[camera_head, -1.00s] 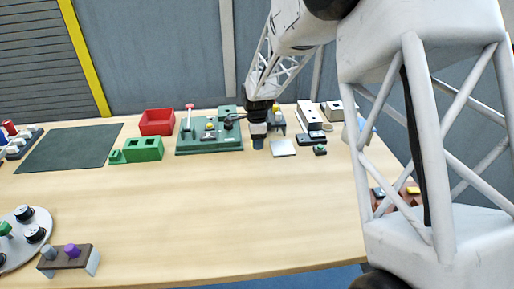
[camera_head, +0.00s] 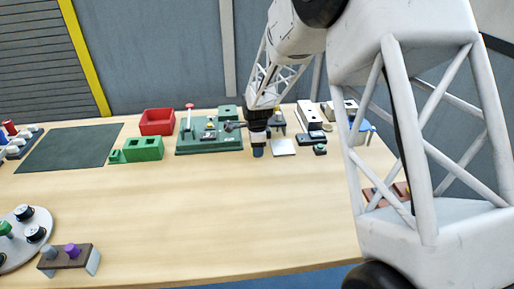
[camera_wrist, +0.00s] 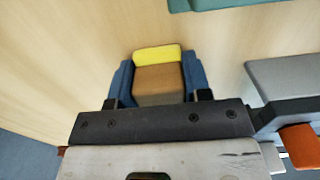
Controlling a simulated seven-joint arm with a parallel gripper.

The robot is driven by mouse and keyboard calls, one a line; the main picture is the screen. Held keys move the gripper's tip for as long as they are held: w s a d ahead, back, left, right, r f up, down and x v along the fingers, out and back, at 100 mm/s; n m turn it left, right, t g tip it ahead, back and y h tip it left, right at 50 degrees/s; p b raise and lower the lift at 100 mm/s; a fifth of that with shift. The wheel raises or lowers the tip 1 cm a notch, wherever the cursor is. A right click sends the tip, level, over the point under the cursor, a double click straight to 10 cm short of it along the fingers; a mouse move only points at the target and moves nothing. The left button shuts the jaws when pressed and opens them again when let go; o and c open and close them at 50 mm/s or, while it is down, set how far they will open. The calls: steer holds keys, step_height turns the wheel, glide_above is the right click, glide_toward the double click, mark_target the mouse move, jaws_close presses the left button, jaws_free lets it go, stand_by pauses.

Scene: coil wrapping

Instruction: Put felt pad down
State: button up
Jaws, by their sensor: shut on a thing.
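My gripper (camera_head: 258,152) hangs low over the table, just left of a light grey plate and in front of the right end of the green board. In the wrist view its two blue fingers (camera_wrist: 159,82) are shut on a brown block with a yellow edge, which appears to be the felt pad (camera_wrist: 158,77). Bare wood shows around the pad. Whether it touches the table I cannot tell. In the head view the pad is not distinguishable between the fingers.
The light grey plate (camera_head: 283,147) lies close to the right. The green board (camera_head: 208,146) with parts on it is behind left. A small green-topped block (camera_head: 320,149) and white fixtures (camera_head: 309,116) stand further right. The table's (camera_head: 200,215) front middle is clear.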

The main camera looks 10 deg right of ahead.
steer(key=shift+f, duration=0.3)
steer(key=o, duration=0.8)
steer(key=shift+s+f, duration=0.1)
steer(key=shift+f, duration=0.1)
steer(key=shift+o, duration=0.8)
steer(key=shift+s+f, duration=0.15)
steer(key=shift+f, duration=0.15)
steer(key=shift+r, duration=0.4)
steer(key=shift+c, duration=0.5)
steer(key=shift+o, duration=0.5)
steer(key=r, duration=1.2)
steer(key=shift+w+r, duration=0.1)
steer(key=shift+w, duration=0.15)
steer(key=shift+r, duration=0.45)
